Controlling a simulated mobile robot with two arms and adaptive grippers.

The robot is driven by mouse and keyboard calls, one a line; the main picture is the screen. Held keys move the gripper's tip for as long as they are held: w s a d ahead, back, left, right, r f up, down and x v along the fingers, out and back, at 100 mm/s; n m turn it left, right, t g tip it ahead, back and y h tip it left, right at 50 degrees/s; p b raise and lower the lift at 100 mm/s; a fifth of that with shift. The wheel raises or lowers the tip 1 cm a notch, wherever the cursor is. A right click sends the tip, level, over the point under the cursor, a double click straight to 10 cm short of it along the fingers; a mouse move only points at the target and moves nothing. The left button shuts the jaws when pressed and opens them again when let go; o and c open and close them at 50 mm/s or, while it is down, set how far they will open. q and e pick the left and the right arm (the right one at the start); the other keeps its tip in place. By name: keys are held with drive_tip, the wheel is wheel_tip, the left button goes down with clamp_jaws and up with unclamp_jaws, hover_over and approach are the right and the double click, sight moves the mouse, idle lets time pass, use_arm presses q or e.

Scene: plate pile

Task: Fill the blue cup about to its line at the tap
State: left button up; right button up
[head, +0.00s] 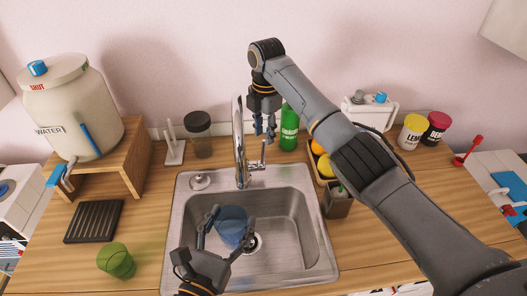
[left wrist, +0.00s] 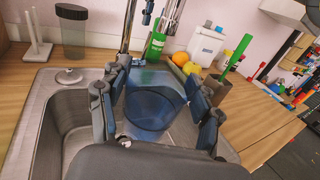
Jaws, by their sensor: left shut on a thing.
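The blue cup (head: 232,226) is see-through and sits between the fingers of my left gripper (head: 227,222), low over the sink basin. In the left wrist view the cup (left wrist: 152,104) is upright or nearly so, with a finger on each side. I cannot make out its line or any water in it. The chrome tap (head: 239,145) stands behind the sink, its spout toward the basin; I see no stream. Its lever (head: 262,155) is at the right of the tap. My right gripper (head: 264,130) points down just above the lever, fingers slightly apart and empty.
The steel sink (head: 312,240) has a drain near the cup. A green cup (head: 116,260) and black rack (head: 94,221) are left of it. A water dispenser (head: 75,105) stands at back left. A green bottle (head: 289,127) and fruit box (head: 318,165) are near my right arm.

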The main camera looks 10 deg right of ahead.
sight(263, 162)
wheel_tip(263, 162, down, 8)
drive_tip(key=shift+w+a+f, duration=0.1)
drive_tip(key=shift+w+f, duration=0.05)
idle(0.3)
clamp_jaws()
